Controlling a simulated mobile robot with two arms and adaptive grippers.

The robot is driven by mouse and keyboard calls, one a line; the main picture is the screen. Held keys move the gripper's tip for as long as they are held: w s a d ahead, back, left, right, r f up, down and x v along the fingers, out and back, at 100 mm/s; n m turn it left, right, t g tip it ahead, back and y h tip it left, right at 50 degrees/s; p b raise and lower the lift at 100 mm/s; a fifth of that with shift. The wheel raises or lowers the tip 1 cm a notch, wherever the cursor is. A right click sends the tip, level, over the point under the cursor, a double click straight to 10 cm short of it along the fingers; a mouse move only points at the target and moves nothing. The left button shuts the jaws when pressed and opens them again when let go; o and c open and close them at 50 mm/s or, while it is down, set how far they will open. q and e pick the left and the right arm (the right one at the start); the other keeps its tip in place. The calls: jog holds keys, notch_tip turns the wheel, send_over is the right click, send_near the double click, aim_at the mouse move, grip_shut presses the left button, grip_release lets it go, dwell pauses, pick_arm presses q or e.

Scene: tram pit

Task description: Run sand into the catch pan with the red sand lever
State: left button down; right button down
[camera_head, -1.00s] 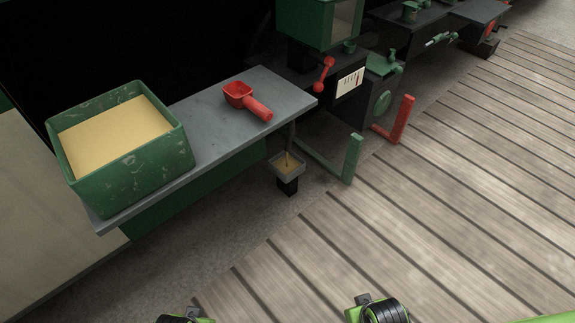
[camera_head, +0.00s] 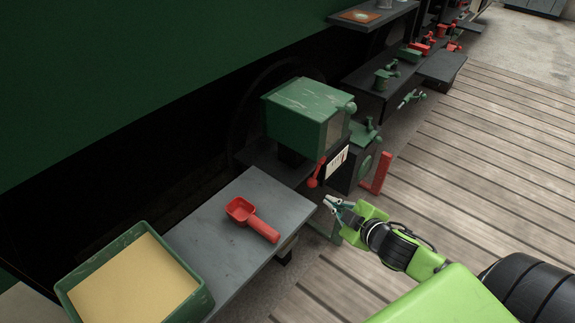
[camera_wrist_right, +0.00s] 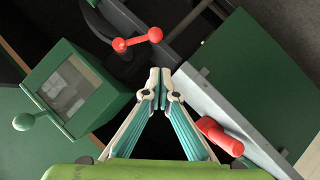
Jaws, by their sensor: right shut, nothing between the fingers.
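The red sand lever (camera_head: 317,172), a short bar with a ball at each end, is on the front below the green hopper box (camera_head: 305,110). It also shows in the right wrist view (camera_wrist_right: 137,41), ahead of the fingertips and to their left. My right gripper (camera_head: 329,203) is shut and empty, just below and right of the lever in the head view, with a gap between them. It points toward the lever in the right wrist view (camera_wrist_right: 160,76). The catch pan is hidden behind the grey bench now. My left gripper is out of view.
A red scoop (camera_head: 251,219) lies on the grey bench (camera_head: 205,235), close to my right gripper. A green bin of sand (camera_head: 125,245) stands at the near left. A red upright bracket (camera_head: 378,172) is behind the gripper. The plank floor at right is open.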

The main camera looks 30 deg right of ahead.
jog(key=w+r, duration=0.1)
jog(key=r, duration=0.1)
send_over(314, 186)
jog(key=s+a, duration=0.3)
jog(key=s, duration=0.1)
notch_tip(314, 186, down, 4)
jog(key=w+f, duration=0.1)
jog(key=d+f, duration=0.1)
jog(key=shift+w+f+n+b, duration=0.3)
jog(key=shift+w+f+b, duration=0.05)
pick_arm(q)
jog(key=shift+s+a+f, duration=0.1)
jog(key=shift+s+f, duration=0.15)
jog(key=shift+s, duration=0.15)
pick_arm(e)
jog(key=shift+w+d+f, duration=0.2)
jog(key=shift+d+f, duration=0.15)
jog(key=shift+f, duration=0.05)
